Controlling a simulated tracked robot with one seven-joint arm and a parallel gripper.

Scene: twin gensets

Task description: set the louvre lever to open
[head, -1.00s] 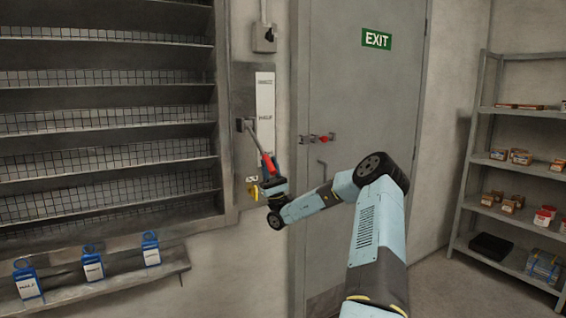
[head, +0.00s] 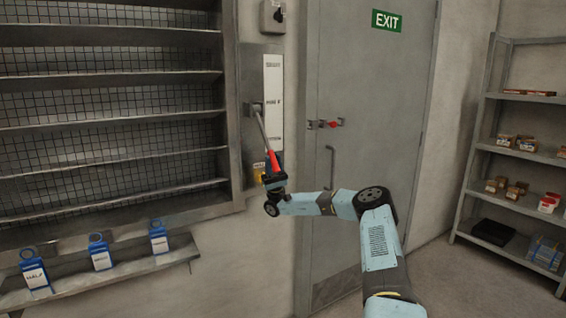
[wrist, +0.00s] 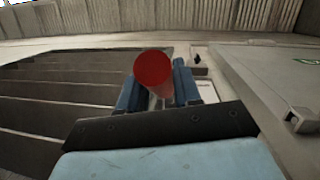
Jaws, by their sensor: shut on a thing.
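The louvre lever (head: 262,127) is a grey rod with a red grip (head: 273,161). It slants down and a little right from a pivot on a grey plate (head: 249,150) beside the louvre. A white label strip (head: 273,100) stands right of the pivot; its words are too small to read surely. My gripper (head: 274,178) is at the lower end of the lever, shut on the red grip. In the wrist view the round red end of the grip (wrist: 153,69) sits between the two blue fingers (wrist: 156,92). The grip hides part of the fingers.
The louvre (head: 110,120) with its slats fills the left. Blue tags (head: 101,253) stand on a ledge (head: 120,278) below it. A grey door (head: 365,150) with a red-ended latch (head: 328,123) is close right of my gripper. Shelves (head: 520,165) stand far right.

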